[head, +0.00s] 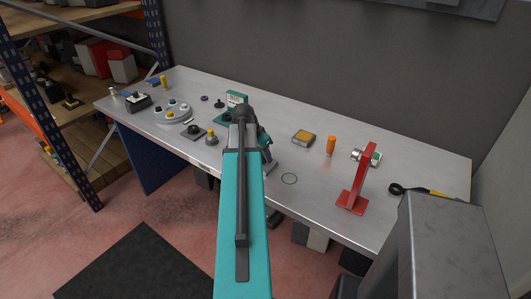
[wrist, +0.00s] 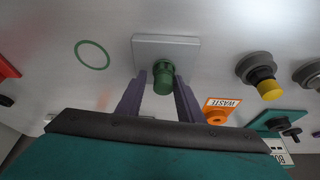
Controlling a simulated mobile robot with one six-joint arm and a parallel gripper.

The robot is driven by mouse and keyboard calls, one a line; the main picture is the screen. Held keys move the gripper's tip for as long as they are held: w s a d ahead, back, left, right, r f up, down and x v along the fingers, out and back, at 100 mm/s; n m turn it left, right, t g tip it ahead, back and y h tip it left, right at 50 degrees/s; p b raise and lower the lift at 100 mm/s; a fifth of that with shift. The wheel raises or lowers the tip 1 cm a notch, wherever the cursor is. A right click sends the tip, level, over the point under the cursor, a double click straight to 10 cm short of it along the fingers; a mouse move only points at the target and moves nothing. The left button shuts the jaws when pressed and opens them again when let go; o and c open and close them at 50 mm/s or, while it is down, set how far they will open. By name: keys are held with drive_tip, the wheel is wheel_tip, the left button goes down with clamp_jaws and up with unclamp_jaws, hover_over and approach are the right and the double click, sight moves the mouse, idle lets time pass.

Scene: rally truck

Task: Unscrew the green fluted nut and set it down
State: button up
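The green fluted nut (wrist: 163,76) sits on a light grey square plate (wrist: 166,47) in the wrist view. My gripper (wrist: 160,80) has its two purple-grey fingers apart, one on each side of the nut. A small gap shows on the left of the nut; on the right the finger is very close, and I cannot tell if it touches. In the head view my arm hides the nut, and an edge of the plate (head: 270,168) shows beside the arm. A thin green ring marked on the bench (head: 289,179) is right of the plate; it also shows in the wrist view (wrist: 92,54).
A red stand (head: 357,185) is on the right of the metal bench (head: 320,205). Bench around the ring is clear.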

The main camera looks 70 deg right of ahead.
drive_tip(key=shift+m+g, duration=0.3)
drive_tip(key=shift+m, duration=0.6)
drive_tip(key=shift+m+g+y, duration=0.3)
drive_tip(key=shift+m, duration=0.5)
drive_tip(key=shift+m+g+b, duration=0.3)
drive_tip(key=shift+m+b, duration=0.05)
drive_tip(key=shift+m, duration=0.55)
drive_tip(key=shift+y, duration=0.3)
